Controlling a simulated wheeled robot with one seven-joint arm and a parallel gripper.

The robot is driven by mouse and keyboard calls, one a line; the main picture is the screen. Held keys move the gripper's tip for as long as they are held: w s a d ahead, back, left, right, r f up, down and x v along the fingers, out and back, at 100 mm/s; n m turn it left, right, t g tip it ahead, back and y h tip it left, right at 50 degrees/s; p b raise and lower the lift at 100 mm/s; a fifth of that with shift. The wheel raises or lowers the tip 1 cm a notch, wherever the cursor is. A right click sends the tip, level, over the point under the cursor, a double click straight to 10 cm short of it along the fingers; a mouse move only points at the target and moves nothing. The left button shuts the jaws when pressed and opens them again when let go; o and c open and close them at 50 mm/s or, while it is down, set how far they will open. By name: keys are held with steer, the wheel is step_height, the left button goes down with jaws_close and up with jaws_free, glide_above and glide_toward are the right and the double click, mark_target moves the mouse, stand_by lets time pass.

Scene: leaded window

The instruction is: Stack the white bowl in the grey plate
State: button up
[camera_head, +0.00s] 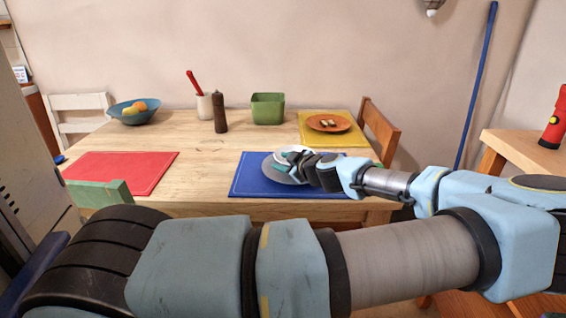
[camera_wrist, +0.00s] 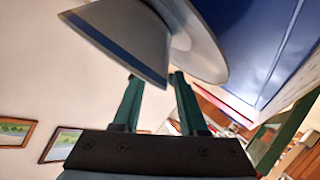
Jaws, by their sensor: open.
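The grey plate (camera_head: 275,174) lies on the blue placemat (camera_head: 250,187) at the table's front. The white bowl (camera_head: 289,151) shows just above it, partly hidden by my gripper (camera_head: 297,157). In the wrist view the bowl (camera_wrist: 125,42) has a blue band near its rim. Its narrow foot end is against the grey plate (camera_wrist: 207,48), so it appears to sit upright on the plate. My gripper (camera_wrist: 156,80) is open, with its two green fingers apart and the bowl's rim edge close to the fingertips. Whether they touch it I cannot tell.
An orange plate (camera_head: 328,122) with small items stands on a yellow placemat (camera_head: 345,137). A green container (camera_head: 267,108), a dark mill (camera_head: 220,113), a white utensil pot (camera_head: 204,106) and a blue fruit bowl (camera_head: 133,117) stand at the back. A red placemat (camera_head: 120,172) lies left, empty.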

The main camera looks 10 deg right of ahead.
steer(key=shift+s+d+r+p, duration=0.1)
steer(key=shift+s+r+p, duration=0.05)
steer(key=shift+r+p, duration=0.15)
steer(key=b+v, duration=0.2)
steer(key=v, duration=0.9)
steer(key=shift+s+b, duration=0.3)
steer(key=shift+s+d, duration=0.1)
steer(key=shift+d, duration=0.05)
